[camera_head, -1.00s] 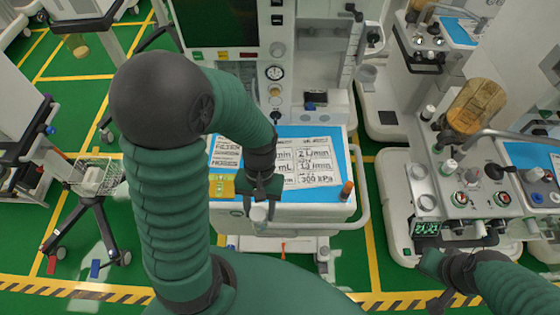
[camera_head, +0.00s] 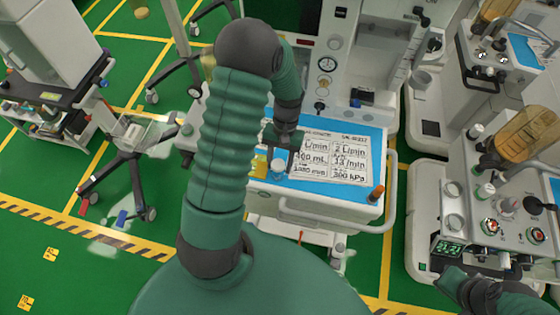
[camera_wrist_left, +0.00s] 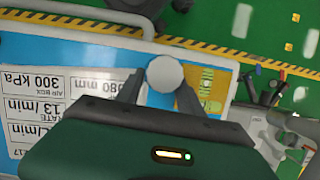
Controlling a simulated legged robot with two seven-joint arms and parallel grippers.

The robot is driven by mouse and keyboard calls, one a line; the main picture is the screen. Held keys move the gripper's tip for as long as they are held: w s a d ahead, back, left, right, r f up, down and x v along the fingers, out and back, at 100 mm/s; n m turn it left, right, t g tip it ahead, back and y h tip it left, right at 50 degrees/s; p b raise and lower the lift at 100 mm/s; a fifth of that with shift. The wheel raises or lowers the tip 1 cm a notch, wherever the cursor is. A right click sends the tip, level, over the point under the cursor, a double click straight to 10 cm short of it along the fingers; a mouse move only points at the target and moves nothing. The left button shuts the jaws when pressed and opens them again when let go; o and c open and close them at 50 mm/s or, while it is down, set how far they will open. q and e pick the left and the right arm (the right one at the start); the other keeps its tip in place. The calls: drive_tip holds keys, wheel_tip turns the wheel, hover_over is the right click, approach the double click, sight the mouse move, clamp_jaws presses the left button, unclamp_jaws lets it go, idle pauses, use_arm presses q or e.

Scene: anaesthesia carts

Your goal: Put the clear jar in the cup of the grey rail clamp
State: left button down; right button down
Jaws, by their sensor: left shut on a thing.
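My left gripper (camera_head: 283,150) is shut on a small jar (camera_head: 279,166) and holds it over the blue-topped cart. In the left wrist view the jar (camera_wrist_left: 165,74) shows as a pale round top between the fingers; its clear wall is hidden or too small to make out. I cannot tell how high above the worktop it is. A pale grey cup-like part (camera_head: 422,80) is at the machine's right side; I cannot tell whether it is the rail clamp's cup. My right gripper (camera_head: 453,287) is at the lower right, its fingers unclear.
The blue worktop (camera_head: 343,190) bears a printed sheet (camera_head: 330,158), a yellow card (camera_head: 258,166) and an orange-capped vial (camera_head: 376,193). A white handrail (camera_head: 390,205) rounds its right corner. A wheeled stand with a basket (camera_head: 140,132) is at left. An amber bottle (camera_head: 527,135) is at right.

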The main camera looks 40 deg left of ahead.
use_arm(q)
drive_tip(key=shift+w+f, duration=0.1)
drive_tip(key=shift+f, duration=0.15)
drive_tip(key=c, duration=0.7)
unclamp_jaws()
drive_tip(key=shift+c, duration=0.2)
